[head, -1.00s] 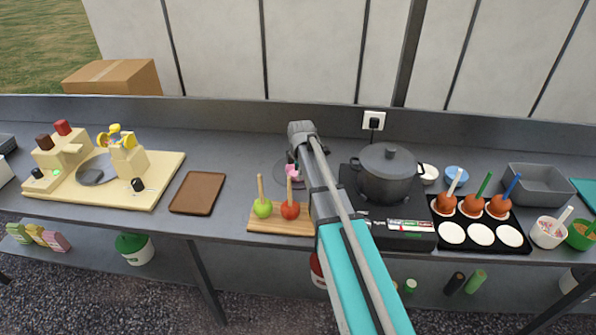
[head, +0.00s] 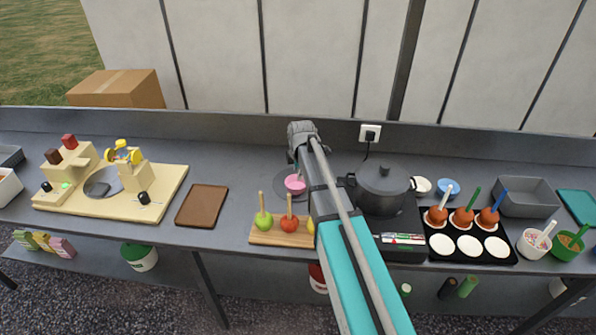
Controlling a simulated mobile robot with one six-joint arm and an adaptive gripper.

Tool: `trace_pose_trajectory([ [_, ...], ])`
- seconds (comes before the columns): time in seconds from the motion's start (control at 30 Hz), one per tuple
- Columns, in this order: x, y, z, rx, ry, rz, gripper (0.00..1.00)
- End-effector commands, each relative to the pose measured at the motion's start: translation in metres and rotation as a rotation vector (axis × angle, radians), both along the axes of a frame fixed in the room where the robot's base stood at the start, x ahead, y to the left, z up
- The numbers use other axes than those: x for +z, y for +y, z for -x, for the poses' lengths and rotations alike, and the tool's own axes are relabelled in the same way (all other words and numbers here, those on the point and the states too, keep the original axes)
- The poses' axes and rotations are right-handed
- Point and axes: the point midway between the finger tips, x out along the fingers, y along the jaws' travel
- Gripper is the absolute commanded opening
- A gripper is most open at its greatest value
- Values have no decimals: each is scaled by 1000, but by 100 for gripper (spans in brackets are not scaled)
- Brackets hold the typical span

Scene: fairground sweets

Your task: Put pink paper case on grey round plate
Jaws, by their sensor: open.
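The pink paper case (head: 295,185) is in the middle of the head view, just left of my arm. It looks upright and appears to sit on the grey round plate (head: 280,186), whose right part is hidden behind my arm. Contact between case and plate is hard to make out at this size. My gripper (head: 298,168) is open, directly above and behind the case. Its fingers are small and partly hidden by my wrist and arm, and I see nothing held between them.
A wooden board (head: 266,238) with apples on sticks is in front of the plate. A dark pot (head: 383,190) on a burner stands close on the right. A brown tray (head: 202,206) lies to the left. Counter behind the plate is clear.

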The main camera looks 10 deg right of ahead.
Motion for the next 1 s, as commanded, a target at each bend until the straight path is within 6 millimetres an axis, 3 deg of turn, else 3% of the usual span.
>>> trace_pose_trajectory([
  [0.23,11,0,2,0,0,0,43],
  [1.0,11,0,2,0,0,0,43],
])
